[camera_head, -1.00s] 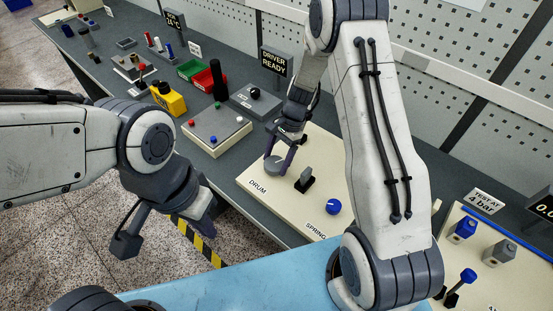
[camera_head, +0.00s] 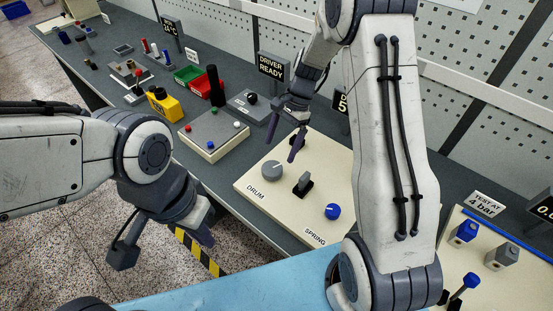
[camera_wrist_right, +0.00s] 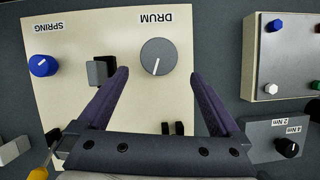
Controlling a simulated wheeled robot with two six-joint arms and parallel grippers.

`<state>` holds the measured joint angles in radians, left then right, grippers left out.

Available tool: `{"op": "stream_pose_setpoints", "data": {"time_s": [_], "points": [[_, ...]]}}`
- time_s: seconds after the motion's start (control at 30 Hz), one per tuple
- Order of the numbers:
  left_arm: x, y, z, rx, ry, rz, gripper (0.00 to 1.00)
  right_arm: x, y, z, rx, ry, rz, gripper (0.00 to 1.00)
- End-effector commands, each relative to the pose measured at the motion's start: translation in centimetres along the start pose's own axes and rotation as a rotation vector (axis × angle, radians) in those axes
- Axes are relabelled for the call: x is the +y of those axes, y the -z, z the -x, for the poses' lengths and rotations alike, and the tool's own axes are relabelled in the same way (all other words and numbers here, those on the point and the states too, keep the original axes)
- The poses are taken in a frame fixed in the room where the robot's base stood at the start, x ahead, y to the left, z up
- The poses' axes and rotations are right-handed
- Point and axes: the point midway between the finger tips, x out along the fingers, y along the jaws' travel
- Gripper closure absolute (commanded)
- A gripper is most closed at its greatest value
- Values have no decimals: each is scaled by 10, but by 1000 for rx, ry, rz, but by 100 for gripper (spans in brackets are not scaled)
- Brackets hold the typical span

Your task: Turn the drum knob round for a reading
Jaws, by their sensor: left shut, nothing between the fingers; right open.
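The grey drum knob (camera_head: 272,170) stands on the cream panel (camera_head: 262,209) above the printed word DRUM. It also shows in the right wrist view (camera_wrist_right: 158,57), with a white pointer line slanting down and slightly left in that view. My right gripper (camera_head: 281,140) is open and empty, above and behind the knob. In the wrist view its fingertips (camera_wrist_right: 160,74) lie either side of the knob, apart from it. My left gripper (camera_head: 207,238) is shut and empty, off the bench's near edge at the left.
A dark lever (camera_head: 303,183) and the blue SPRING knob (camera_head: 332,211) are beside the drum knob. A cream box with coloured buttons (camera_head: 214,137) stands to the left. A grey box with a black knob (camera_head: 249,103) and a DRIVER READY sign (camera_head: 272,66) stand behind.

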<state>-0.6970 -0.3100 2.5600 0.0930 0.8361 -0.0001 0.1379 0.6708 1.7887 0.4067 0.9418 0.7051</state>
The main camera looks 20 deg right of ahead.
Motion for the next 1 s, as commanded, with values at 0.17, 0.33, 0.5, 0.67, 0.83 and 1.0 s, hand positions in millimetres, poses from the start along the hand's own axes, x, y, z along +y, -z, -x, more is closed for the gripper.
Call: {"op": "stream_pose_setpoints", "data": {"time_s": [0.17, 0.33, 0.5, 0.67, 0.83, 1.0], "points": [[0, 0, -5, 0, 0, 0, 100, 0, 1, 25, 1, 2, -1, 0], [0, 0, -5, 0, 0, 0, 100, 0, 0, 34, 0, 0, -1, 0], [0, 0, -5, 0, 0, 0, 100, 0, 0, 34, 0, 0, -1, 0], [0, 0, -5, 0, 0, 0, 100, 0, 0, 34, 0, 0, -1, 0], [0, 0, -5, 0, 0, 0, 100, 0, -5, 34, 4, -3, 18, 0], [0, 0, -5, 0, 0, 0, 100, 8, -66, 40, 55, -43, 270, 0]]}}
